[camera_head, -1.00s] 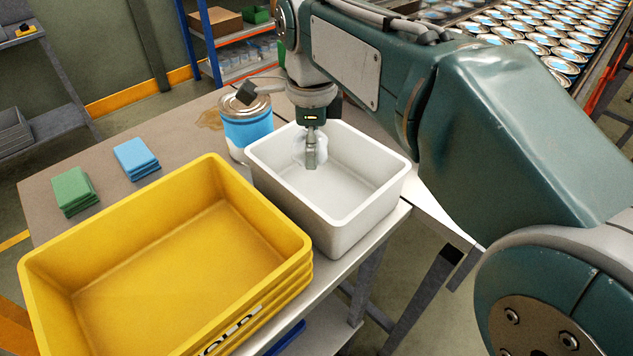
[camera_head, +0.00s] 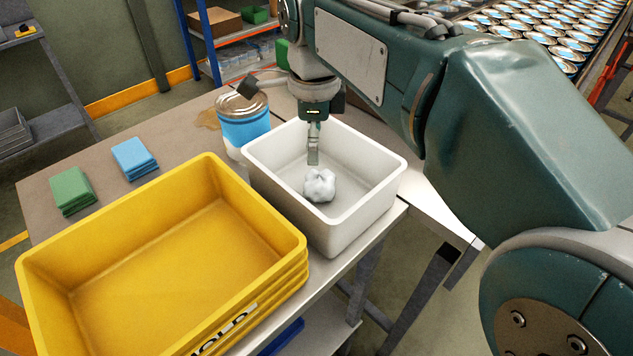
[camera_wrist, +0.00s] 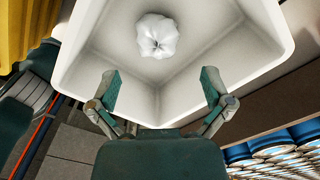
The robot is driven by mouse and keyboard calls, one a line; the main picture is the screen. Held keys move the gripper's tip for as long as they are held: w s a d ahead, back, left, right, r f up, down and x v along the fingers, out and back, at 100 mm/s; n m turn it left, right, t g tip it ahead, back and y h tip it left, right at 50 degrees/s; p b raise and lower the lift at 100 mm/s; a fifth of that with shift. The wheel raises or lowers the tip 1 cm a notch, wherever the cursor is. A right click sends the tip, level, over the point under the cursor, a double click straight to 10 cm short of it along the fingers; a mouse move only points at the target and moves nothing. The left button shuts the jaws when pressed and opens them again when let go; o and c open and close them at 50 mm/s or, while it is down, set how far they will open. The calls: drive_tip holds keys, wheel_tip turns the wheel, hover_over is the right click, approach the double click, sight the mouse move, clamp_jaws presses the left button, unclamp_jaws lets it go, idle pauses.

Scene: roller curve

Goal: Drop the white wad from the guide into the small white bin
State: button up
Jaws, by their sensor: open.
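The white wad (camera_head: 319,185) is crumpled and lies inside the small white bin (camera_head: 262,165), apart from my gripper. My gripper (camera_head: 313,160) hangs over the bin, pointing down, open and empty. In the wrist view the wad (camera_wrist: 157,36) shows on the bin floor beyond the two spread fingers of my gripper (camera_wrist: 160,90), and the bin wall (camera_wrist: 85,45) surrounds it. The guide is not clearly identifiable in these views.
A large yellow bin (camera_head: 290,245) stands empty left of the white bin. A can with a blue band (camera_head: 245,126) stands close behind the white bin. Blue cloths (camera_head: 134,157) and green cloths (camera_head: 72,190) lie at the left. A conveyor of cans (camera_head: 560,40) is at the back right.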

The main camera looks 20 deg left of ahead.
wheel_tip(320, 180, up, 10)
drive_tip(key=shift+a+r, duration=0.2)
drive_tip(key=shift+a, duration=0.1)
drive_tip(key=shift+a, duration=0.15)
drive_tip(key=s+d+f+n+t+y, duration=0.1)
drive_tip(key=d+f+n, duration=0.15)
drive_tip(key=d, duration=0.65)
drive_tip(key=s+d+f+n+t, duration=0.1)
drive_tip(key=d+n, duration=0.3)
drive_tip(key=d, duration=0.5)
drive_tip(key=s+d+f+n+t, duration=0.1)
drive_tip(key=s+d+f+n, duration=0.3)
drive_tip(key=s+d+f, duration=0.1)
drive_tip(key=s+d+f+n+t+h, duration=0.1)
drive_tip(key=s+d+f+n, duration=0.3)
drive_tip(key=d+f, duration=0.4)
drive_tip(key=shift+s+d+f+t, duration=0.15)
drive_tip(key=shift+s+f+t, duration=0.4)
drive_tip(key=shift+t, duration=0.25)
